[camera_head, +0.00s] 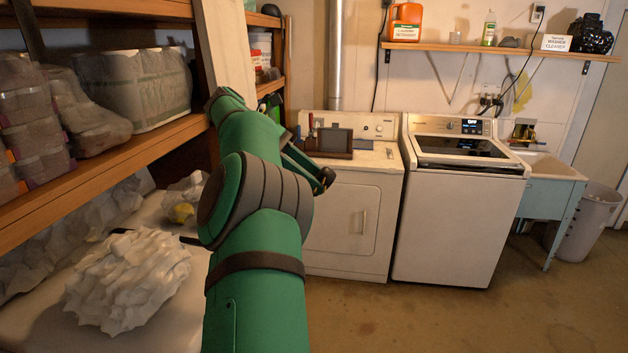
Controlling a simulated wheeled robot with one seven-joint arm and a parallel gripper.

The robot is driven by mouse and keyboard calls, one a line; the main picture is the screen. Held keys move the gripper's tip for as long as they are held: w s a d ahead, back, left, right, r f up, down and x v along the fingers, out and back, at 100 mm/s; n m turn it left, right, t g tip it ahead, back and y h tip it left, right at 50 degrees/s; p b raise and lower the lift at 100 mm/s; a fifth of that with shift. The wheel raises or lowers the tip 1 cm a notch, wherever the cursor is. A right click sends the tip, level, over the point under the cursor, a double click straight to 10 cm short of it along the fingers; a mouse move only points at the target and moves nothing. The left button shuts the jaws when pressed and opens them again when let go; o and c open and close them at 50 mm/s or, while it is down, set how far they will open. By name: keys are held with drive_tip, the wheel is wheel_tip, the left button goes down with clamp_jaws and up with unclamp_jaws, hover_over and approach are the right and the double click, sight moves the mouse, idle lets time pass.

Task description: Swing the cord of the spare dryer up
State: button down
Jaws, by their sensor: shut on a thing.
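The white front-loading appliance (345,225) stands against the back wall and looks like a dryer. A black cord (379,62) hangs down the wall behind it, to the right of the metal duct. I cannot tell whether this cord belongs to it. My green arm (253,260) reaches up and forward from the bottom of the view. A far green part with a dark end lies in front of the dryer's left front. My gripper's fingers are hidden, and what they hold cannot be seen.
A dark box-like object (333,143) with tools sits on the dryer. A washer (457,205) and a utility sink (545,175) stand to its right. Wooden shelves (110,160) close in on the left. The floor (430,325) in front of the machines is clear.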

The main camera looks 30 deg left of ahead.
drive_tip(key=shift+s+a+f, duration=0.2)
drive_tip(key=shift+a+f, duration=0.05)
drive_tip(key=shift+a, duration=0.05)
drive_tip(key=c, duration=1.1)
unclamp_jaws()
drive_tip(key=shift+d+r, duration=0.1)
drive_tip(key=shift+d, duration=0.05)
